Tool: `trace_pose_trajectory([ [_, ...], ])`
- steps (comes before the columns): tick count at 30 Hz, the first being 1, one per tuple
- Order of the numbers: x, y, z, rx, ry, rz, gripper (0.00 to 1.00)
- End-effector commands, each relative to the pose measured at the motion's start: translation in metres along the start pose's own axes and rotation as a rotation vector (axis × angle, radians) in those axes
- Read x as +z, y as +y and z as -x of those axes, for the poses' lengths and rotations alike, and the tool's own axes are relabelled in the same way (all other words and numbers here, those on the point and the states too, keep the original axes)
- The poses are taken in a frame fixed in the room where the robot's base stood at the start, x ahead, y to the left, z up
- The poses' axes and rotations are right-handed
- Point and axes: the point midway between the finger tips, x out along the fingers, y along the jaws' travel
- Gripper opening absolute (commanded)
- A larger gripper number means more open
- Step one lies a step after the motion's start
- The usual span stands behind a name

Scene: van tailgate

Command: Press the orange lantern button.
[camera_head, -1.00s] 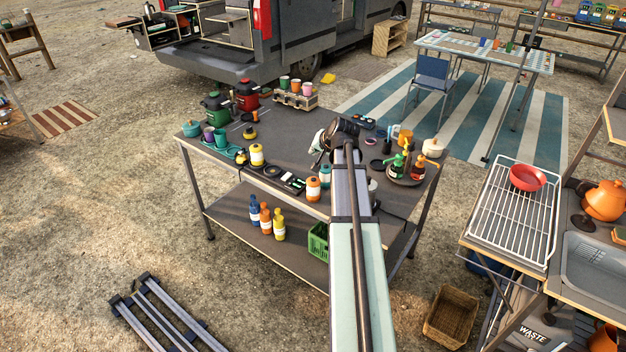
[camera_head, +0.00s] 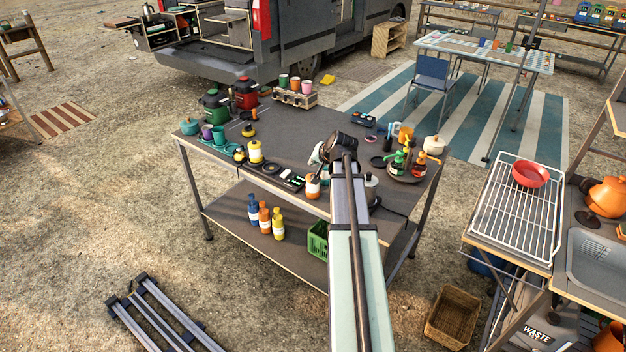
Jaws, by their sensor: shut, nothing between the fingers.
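An orange and white lantern (camera_head: 313,186) stands upright near the front edge of the grey work table (camera_head: 290,130), just left of my arm. Its button is too small to make out. My gripper (camera_head: 316,160) shows only in part, left of my dark wrist and just behind and above the lantern. It is shut and holds nothing. The fingertips are not clear, and I cannot tell whether they touch the lantern. A yellow and white lantern (camera_head: 255,152) stands further left.
A dark device with dials (camera_head: 285,178) lies left of the orange lantern. A tray with pump bottles (camera_head: 405,172) stands right of my arm. Bottles (camera_head: 265,217) and a green crate (camera_head: 318,240) are on the lower shelf.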

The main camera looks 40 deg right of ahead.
Motion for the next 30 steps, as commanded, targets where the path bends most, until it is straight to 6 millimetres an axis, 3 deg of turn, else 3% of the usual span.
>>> trace_pose_trajectory([
  [7,0.0116,0.0115,-0.0159,0.000,-0.001,0.000,0.00],
  [30,0.0119,0.0119,-0.0164,0.000,0.000,0.000,0.00],
])
